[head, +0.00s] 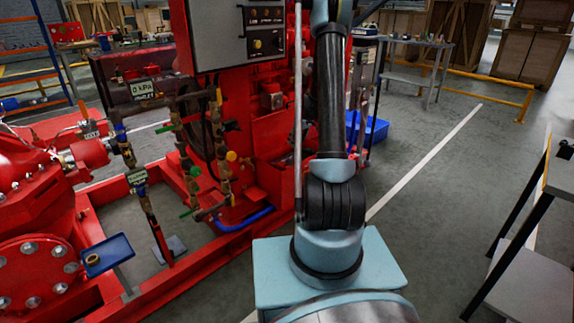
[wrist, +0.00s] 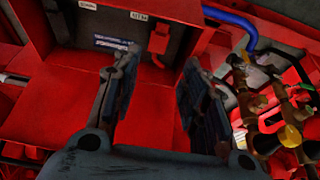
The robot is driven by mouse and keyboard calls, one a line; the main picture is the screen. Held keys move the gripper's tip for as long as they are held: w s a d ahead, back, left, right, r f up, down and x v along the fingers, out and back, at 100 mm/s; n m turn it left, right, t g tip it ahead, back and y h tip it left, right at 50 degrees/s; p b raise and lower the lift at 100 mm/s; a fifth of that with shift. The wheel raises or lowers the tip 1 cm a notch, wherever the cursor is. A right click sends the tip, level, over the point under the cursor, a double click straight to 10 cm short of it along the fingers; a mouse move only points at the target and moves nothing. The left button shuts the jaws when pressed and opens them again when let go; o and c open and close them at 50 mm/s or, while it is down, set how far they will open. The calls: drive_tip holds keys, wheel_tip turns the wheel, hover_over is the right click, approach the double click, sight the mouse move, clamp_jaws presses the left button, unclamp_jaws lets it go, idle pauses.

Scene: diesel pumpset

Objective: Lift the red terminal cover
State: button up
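In the wrist view a small upright red piece (wrist: 160,38), which looks like the red terminal cover, stands on the dark top of a battery-like unit (wrist: 105,22). The unit sits inside a red box (wrist: 65,115). My gripper (wrist: 160,78) is open and empty. Its two dark fingers point toward the box, and the red cover lies beyond the gap between them, apart from both. In the head view my arm covers part of the red pumpset, and neither my gripper nor the cover can be made out.
A blue hose (wrist: 240,25) and brass valves with a yellow handle (wrist: 290,137) lie right of the fingers in the wrist view. In the head view a grey control panel (head: 225,35) hangs above the pumpset, and a thin upright rod (head: 298,110) stands beside my arm.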

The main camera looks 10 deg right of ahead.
sight(287, 166)
drive_tip(key=x, duration=1.7)
drive_tip(key=shift+f, duration=0.1)
clamp_jaws()
